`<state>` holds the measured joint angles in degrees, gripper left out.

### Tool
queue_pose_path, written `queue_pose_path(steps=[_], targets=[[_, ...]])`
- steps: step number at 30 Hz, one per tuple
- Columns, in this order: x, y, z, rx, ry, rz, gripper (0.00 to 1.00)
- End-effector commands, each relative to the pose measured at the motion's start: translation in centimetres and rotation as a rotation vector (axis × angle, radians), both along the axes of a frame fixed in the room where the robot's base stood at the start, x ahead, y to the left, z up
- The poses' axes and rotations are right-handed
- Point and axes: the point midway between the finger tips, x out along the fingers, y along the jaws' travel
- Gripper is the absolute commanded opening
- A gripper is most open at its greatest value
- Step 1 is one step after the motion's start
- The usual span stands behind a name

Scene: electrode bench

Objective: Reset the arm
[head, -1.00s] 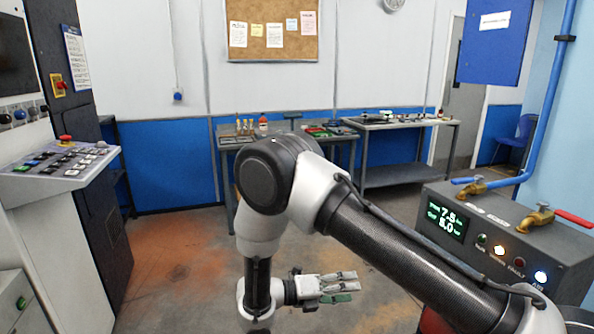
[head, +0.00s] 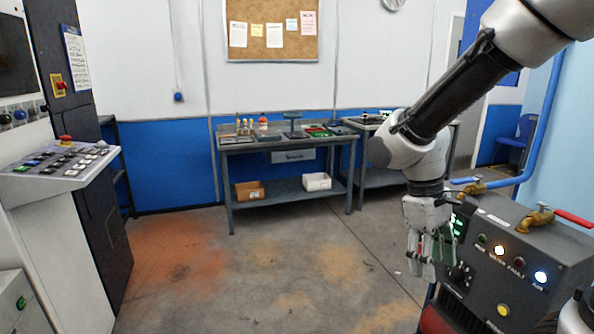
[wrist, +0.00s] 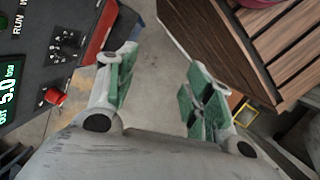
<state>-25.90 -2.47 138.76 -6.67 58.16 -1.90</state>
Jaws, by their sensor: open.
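My gripper (head: 434,262) hangs at the right of the head view, fingers pointing down, just in front of the left end of the grey control box. The arm comes down to it from the upper right. In the wrist view my gripper (wrist: 160,95) shows two fingers with green pads spread wide apart. Only bare floor shows between them, so it is open and empty.
The grey control box (head: 545,258) with lit buttons and brass valves stands close to my gripper. A workbench (head: 232,145) stands at the back. A button console (head: 60,165) is at left. Wooden slats (wrist: 250,40) lie close at right in the wrist view. The middle floor is clear.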

Motion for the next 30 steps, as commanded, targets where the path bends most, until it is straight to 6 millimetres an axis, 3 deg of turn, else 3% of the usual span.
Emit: queue_pose_path(steps=[6,15,20,30], targets=[[-3.3,-4.1,5.2,0.180,-0.264,-0.290,0.52],[-6.8,-8.8,10.6,0.256,-0.560,-0.486,0.52],[-7.3,-9.9,11.3,0.250,-0.597,-0.531,0.52],[-7.3,-9.9,11.2,0.249,-0.595,-0.531,0.52]])
